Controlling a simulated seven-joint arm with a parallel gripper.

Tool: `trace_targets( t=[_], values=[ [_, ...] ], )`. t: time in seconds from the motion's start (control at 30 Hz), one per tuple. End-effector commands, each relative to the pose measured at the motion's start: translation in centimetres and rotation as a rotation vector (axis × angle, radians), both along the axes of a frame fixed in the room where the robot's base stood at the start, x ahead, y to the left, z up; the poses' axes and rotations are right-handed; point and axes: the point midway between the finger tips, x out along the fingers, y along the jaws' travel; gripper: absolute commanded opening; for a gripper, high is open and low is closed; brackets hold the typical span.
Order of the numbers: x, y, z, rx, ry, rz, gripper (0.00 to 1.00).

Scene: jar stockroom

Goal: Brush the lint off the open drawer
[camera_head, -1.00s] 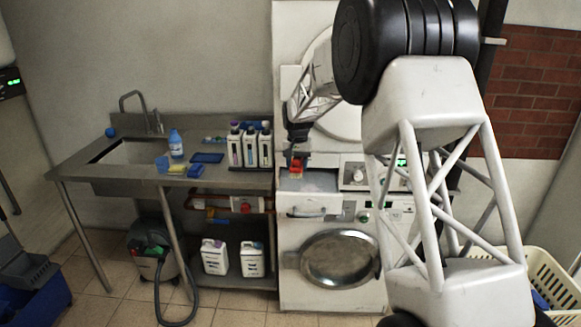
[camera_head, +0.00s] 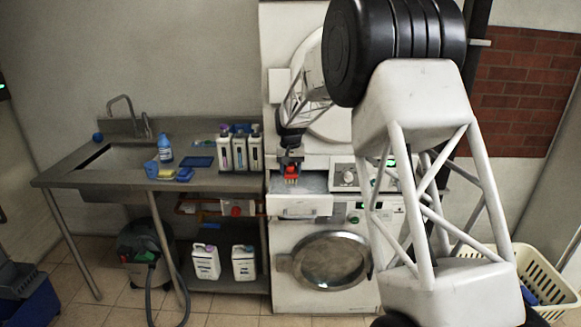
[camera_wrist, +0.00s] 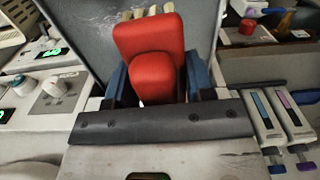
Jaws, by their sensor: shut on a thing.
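The open drawer (camera_head: 300,206) juts from the white front-loading machine, just under the round-doored machine above it. A pale grey, speckled layer shows inside it; I cannot clearly tell lint from the drawer's own surface. My gripper (camera_head: 290,161) is shut on a red brush (camera_head: 291,171) and points down over the drawer's left part. In the wrist view the red brush (camera_wrist: 150,50) sits between the blue fingers of my gripper (camera_wrist: 157,80), its pale bristles at the top against a grey surface. I cannot tell whether the bristles touch it.
A steel sink bench (camera_head: 225,181) stands left of the machine, with several bottles (camera_head: 240,150), a blue tray (camera_head: 197,162) and a blue spray bottle (camera_head: 165,148) on it. White jugs (camera_head: 206,261) stand on its lower shelf. A cream basket (camera_head: 545,280) is at the right.

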Motion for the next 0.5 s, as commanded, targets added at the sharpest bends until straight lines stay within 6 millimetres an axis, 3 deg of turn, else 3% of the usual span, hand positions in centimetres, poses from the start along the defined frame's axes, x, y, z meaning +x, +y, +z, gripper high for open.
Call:
trace_targets(
  t=[0.5],
  values=[
    [0.0, 0.0, -4.8, 0.000, 0.001, 0.000, 0.30]
  ],
)
